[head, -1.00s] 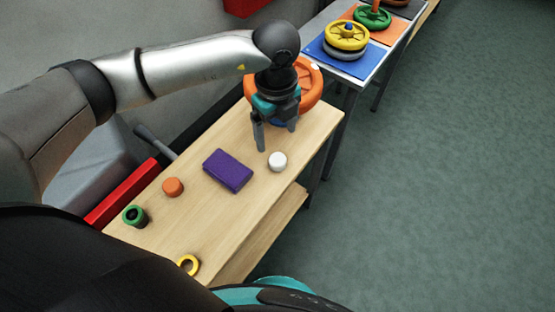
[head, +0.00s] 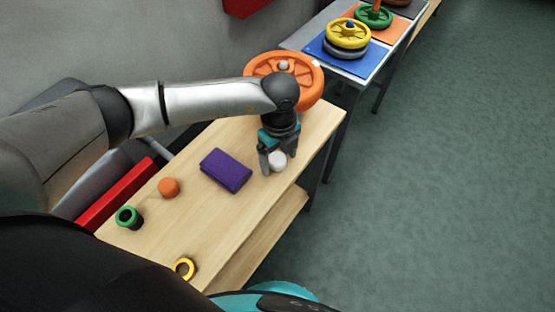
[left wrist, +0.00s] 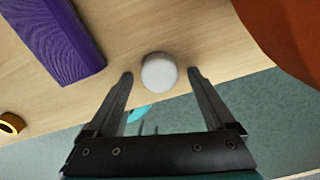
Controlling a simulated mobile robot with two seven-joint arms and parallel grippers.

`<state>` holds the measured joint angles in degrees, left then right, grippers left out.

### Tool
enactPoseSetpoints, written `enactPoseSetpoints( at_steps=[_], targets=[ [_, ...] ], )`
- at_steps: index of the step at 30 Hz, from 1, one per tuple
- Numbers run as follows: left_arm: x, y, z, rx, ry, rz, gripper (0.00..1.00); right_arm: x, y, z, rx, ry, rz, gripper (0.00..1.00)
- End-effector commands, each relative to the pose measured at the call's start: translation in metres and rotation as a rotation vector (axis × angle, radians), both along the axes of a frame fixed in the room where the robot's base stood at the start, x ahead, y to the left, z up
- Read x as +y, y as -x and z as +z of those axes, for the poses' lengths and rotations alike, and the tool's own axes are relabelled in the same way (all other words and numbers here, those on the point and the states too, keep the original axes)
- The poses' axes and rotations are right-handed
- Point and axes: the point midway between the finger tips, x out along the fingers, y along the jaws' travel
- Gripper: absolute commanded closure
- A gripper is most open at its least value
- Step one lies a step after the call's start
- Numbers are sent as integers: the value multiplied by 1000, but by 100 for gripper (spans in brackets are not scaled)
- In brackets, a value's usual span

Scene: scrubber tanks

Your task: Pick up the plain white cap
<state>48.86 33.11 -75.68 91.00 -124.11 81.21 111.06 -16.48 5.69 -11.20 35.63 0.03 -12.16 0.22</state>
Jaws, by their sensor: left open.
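The plain white cap (head: 277,161) stands on the wooden table near its right edge. In the left wrist view the cap (left wrist: 159,71) shows as a pale round top, just beyond and between the fingertips. My left gripper (head: 277,168) is open over the cap, with a finger on each side of it. In the left wrist view the open left gripper (left wrist: 161,75) has visible gaps between both fingers and the cap. Whether the fingertips reach down to the table cannot be told. My right gripper is not in view.
A purple block (head: 226,170) lies left of the cap. An orange cap (head: 168,187), a green ring-shaped piece (head: 129,217) and a yellow ring (head: 184,268) are farther off on the wooden table (head: 218,223). A large orange handwheel (head: 307,83) stands behind the gripper.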

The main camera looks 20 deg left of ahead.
Motion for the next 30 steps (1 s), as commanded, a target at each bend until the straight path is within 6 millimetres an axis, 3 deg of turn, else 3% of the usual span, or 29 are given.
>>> enactPoseSetpoints(
  at_steps=[2,5,25,30],
  targets=[
    [0,0,0,0,0,0,12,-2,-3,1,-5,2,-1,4],
    [0,0,0,0,0,0,22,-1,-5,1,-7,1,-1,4],
    [0,0,1,1,-1,0,98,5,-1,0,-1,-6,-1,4],
    [0,0,1,0,0,0,100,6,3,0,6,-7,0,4]
  ],
)
